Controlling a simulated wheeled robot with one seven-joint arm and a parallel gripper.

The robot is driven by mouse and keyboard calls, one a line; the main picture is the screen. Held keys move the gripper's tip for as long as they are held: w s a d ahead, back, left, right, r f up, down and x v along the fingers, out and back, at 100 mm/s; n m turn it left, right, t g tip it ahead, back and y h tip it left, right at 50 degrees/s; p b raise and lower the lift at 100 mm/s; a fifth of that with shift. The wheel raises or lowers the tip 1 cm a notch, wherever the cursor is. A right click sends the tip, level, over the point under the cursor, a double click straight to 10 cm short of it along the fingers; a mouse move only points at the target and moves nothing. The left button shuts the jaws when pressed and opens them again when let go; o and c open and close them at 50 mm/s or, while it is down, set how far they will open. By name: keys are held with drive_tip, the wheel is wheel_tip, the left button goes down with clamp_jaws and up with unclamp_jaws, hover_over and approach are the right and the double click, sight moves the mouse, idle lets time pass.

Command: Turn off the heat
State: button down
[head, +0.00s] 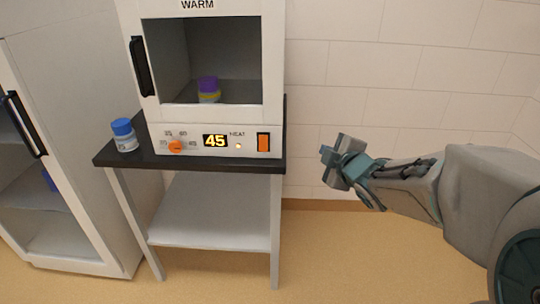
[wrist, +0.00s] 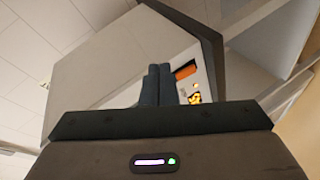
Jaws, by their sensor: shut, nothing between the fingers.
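The white warming cabinet (head: 165,100), labelled WARM, stands on a dark-topped table. Its front panel has an orange rocker switch (head: 263,142) at the right, a lit HEAT lamp (head: 238,146), a display (head: 215,141) reading 45 and an orange dial (head: 175,147). My gripper (head: 328,160) is shut and empty, in the air to the right of the cabinet and apart from it. In the wrist view my shut fingers (wrist: 157,85) point toward the panel.
A blue-capped jar (head: 124,135) stands on the black tabletop (head: 215,164) at the left. A purple-lidded jar (head: 208,89) is inside the cabinet. Another white cabinet (head: 80,160) stands at far left. The space between my gripper and the switch looks clear.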

drive_tip(key=a+f+n+g+y+b, duration=0.2)
drive_tip(key=a+f+n+y+b, duration=0.3)
drive_tip(key=n, duration=0.4)
drive_tip(key=a+f+y, duration=0.1)
drive_tip(key=a+y, duration=0.1)
drive_tip(key=shift+s+a+f+y, duration=0.15)
drive_tip(key=shift+s+a+y, duration=0.15)
drive_tip(key=shift+s+y, duration=0.1)
drive_tip(key=shift+w, duration=0.1)
drive_tip(key=b, duration=0.3)
approach(259, 148)
drive_tip(key=w+a, duration=0.3)
drive_tip(key=a, duration=0.1)
drive_tip(key=shift+w+f, duration=0.3)
drive_tip(key=shift+w, duration=0.25)
drive_tip(key=shift+a+f+b, duration=0.1)
drive_tip(key=shift+f+b, duration=0.05)
drive_tip(key=shift+b, duration=0.15)
